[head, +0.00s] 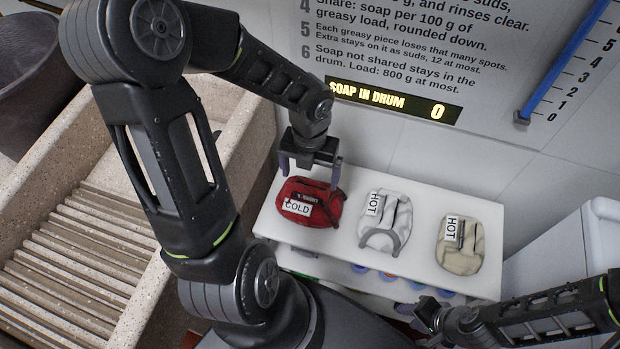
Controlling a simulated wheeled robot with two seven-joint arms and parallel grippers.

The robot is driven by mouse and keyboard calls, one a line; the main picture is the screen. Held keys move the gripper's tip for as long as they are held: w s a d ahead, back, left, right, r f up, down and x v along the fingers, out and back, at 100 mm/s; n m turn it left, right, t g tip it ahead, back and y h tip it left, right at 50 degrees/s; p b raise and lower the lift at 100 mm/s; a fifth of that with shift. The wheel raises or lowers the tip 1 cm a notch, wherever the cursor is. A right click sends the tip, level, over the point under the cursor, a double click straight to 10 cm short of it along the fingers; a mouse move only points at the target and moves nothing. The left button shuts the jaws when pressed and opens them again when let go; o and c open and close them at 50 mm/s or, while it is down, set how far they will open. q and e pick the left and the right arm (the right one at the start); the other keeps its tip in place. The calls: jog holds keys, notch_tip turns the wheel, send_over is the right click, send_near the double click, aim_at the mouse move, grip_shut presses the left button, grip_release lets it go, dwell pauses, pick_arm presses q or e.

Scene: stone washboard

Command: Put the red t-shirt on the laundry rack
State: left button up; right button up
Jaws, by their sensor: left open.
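The red t-shirt (308,203) is a folded bundle with a white label reading "COLD". It lies at the left end of a white shelf top (345,250). My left gripper (310,174) points down over the back edge of the red t-shirt. Its two fingers are spread apart, one near each side of the bundle, with nothing seen clamped between them. I cannot tell whether the fingertips touch the cloth. My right gripper (418,316) is low at the bottom right, in front of the shelf, and its fingers are partly hidden. I cannot make out a laundry rack in this view.
A white bundle (386,222) and a beige bundle (470,245), both labelled "HOT", lie to the right on the shelf top. A stone washboard basin (85,255) is at left. Behind is a wall panel with a "SOAP IN DRUM 0" display (394,101). A white appliance (565,240) stands at right.

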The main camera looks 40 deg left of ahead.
pick_arm(q)
notch_tip(320, 180, up, 7)
jog(key=p, duration=0.1)
jog(key=shift+f, duration=0.2)
dwell(0.5)
